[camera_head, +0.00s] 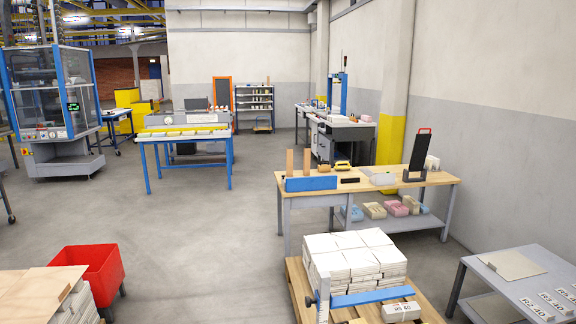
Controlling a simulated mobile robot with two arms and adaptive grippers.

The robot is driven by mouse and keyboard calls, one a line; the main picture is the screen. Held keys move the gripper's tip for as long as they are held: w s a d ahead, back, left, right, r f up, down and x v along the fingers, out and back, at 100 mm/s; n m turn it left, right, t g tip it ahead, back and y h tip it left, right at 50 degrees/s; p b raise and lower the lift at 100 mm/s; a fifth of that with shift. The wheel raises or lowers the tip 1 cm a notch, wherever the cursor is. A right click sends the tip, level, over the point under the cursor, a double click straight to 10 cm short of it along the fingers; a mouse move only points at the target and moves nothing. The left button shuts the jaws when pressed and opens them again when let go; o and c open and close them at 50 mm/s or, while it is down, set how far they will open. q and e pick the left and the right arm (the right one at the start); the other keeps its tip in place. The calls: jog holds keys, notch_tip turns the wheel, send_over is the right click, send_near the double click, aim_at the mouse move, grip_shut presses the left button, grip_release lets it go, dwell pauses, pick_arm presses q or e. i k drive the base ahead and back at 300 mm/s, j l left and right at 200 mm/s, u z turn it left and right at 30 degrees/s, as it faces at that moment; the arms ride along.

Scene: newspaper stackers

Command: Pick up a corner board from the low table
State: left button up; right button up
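Neither of my grippers is in view. A low grey table (478,283) stands at the bottom right, partly cut off by the frame edge. On it lie a flat beige panel (511,264) and several white cards marked "RS 40" (537,309). I cannot tell whether any of these is a corner board. Two tall brown boards (306,162) stand upright at a blue holder (311,184) on the wooden-topped workbench (440,178) behind, apart from the low table.
A wooden pallet (297,290) with white paper stacks (352,255) and a blue bar (372,297) stands left of the low table. A red bin (90,268) and another stack are at lower left. The grey floor (200,240) between is clear. A wall bounds the right.

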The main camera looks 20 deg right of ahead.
aim_at(289, 152)
jog(key=i+j, duration=0.15)
jog(key=i, duration=0.5)
jog(key=i+j+u, duration=0.1)
jog(key=i, duration=0.55)
jog(key=i+j, duration=0.2)
jog(key=i, duration=0.5)
jog(key=i+l+z, duration=0.1)
jog(key=i+z, duration=0.2)
jog(key=i, duration=0.55)
jog(key=i+j+z, duration=0.1)
jog(key=i+z, duration=0.2)
jog(key=i, duration=0.55)
